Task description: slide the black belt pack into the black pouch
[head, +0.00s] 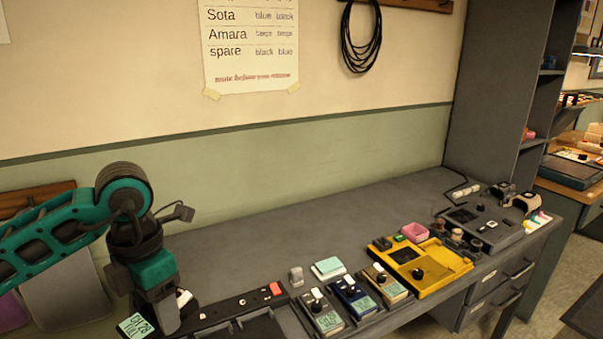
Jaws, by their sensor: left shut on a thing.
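My left gripper (163,312) is low at the left, over the near left part of the bench, pointing down. It is shut on a dark thing with a pale green label (134,325), which seems to be the black belt pack; the gripper and the frame's lower edge hide most of it. I cannot pick out the black pouch for certain. A dark labelled unit (324,317), a blue one (353,299) and a beige one (386,284) stand in a row at the bench's front, right of the gripper. My right gripper is out of view.
A black panel with a red button (276,288) lies just right of my gripper. A yellow tray (458,264) and a grey device (497,232) stand farther right. A grey flat piece (72,290) hangs at left. The bench's back strip (300,225) is clear.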

